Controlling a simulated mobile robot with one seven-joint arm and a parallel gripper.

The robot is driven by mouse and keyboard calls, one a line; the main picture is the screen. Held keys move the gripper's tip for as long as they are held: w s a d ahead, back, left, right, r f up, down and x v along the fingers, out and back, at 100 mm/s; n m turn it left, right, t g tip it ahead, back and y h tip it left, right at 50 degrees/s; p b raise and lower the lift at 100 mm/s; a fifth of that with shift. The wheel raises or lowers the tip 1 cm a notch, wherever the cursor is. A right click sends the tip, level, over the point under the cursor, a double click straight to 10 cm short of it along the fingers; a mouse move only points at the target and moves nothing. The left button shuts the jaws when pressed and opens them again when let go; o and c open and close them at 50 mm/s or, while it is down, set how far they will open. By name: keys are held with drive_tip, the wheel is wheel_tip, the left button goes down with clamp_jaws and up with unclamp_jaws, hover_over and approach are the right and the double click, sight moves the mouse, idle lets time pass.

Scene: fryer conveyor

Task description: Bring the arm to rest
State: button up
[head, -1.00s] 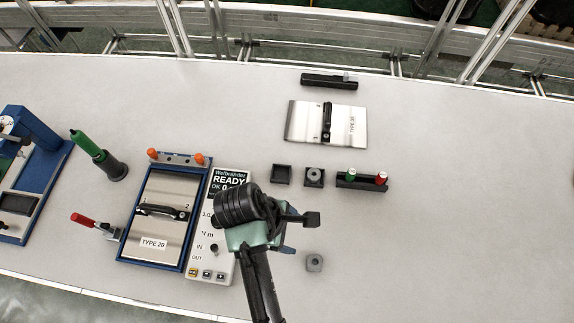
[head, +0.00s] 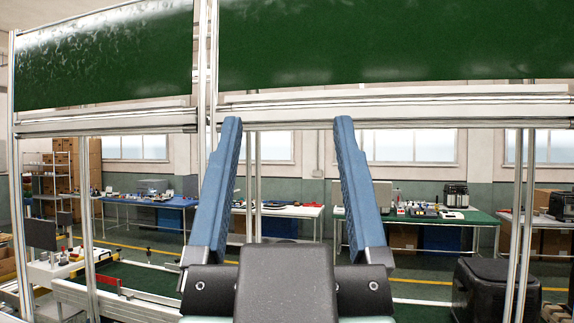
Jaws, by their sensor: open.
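My gripper (head: 287,122) fills the lower middle of the head view, very close to the camera. Its two blue fingers point upward and stand wide apart. Nothing is between them. The gripper is raised and touches nothing that I can see. The work table with the fixtures is not in the view now.
Metal posts and a rail frame (head: 420,114) stand ahead, with green panels (head: 400,40) above. Beyond are a green-topped bench (head: 440,216), a blue bench (head: 150,200) and a black case (head: 495,288) on the floor at the right. A low conveyor frame (head: 120,300) runs at the lower left.

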idle(0.3)
wheel_tip(320, 180, down, 5)
drive_tip(key=b, duration=0.5)
drive_tip(key=shift+f, duration=0.2)
idle(0.4)
